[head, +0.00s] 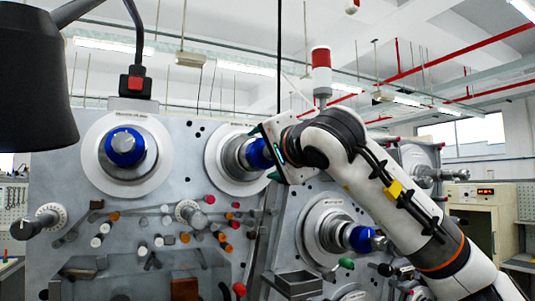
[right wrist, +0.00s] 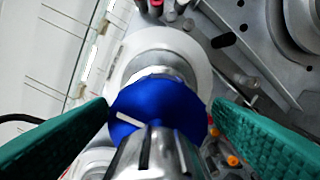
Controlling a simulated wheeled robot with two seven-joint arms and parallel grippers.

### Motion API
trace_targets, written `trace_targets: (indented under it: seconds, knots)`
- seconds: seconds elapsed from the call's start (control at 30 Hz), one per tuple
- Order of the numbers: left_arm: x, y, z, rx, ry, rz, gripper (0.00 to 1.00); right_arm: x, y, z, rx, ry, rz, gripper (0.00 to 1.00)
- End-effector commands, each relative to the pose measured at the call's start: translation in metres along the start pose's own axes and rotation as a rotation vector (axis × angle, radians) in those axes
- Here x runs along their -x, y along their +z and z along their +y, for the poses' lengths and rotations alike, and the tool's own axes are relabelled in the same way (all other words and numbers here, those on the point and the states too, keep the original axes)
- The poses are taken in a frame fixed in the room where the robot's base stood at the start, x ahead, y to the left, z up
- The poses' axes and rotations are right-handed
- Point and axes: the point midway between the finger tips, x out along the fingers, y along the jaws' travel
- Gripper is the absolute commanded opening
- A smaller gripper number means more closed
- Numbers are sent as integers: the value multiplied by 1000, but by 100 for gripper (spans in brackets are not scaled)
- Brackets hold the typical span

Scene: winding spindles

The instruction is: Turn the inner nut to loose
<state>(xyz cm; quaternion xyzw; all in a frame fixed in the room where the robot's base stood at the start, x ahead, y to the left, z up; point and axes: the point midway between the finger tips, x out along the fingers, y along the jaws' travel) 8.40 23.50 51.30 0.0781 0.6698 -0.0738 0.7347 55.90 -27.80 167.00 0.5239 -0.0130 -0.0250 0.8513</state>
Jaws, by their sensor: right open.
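A grey machine panel (head: 60,190) carries several spindles. The middle spindle (head: 235,155) has a blue nut (head: 257,153), partly hidden by my right gripper (head: 266,152) in the head view. In the right wrist view the blue nut (right wrist: 160,100) sits on the spindle in front of a pale round flange (right wrist: 190,48). A silver ridged shaft end (right wrist: 155,155) lies nearer the camera. My right gripper (right wrist: 161,104) is open, its green fingers on either side of the nut. A gap to the right finger seems visible; contact on the left is unclear. My left gripper is not in view.
Another blue-nut spindle (head: 125,147) stands at the left, and one more (head: 362,238) is below my right arm. Several coloured knobs and levers (head: 188,212) stick out below the middle. A red-and-white signal lamp (head: 321,72) rises behind my arm. A large dark shape (head: 35,80) fills the upper left.

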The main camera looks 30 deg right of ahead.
Motion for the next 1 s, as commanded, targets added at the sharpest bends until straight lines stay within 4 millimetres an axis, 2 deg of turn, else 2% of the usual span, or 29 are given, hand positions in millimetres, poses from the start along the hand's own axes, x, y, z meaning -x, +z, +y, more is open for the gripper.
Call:
trace_targets:
  seconds: [0.17,0.27,0.5,0.7,0.83,1.0]
  knots:
    - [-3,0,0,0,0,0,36,5,1,0,-2,3,-2,75]
    - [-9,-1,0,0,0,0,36,17,0,-1,-2,6,-2,75]
    - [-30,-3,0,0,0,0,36,68,-1,-2,-1,6,-3,75]
    - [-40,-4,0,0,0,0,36,104,0,-1,0,4,-2,75]
    - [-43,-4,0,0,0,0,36,116,0,-1,0,1,-1,75]
    - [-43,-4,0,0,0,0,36,121,0,0,0,0,-1,75]
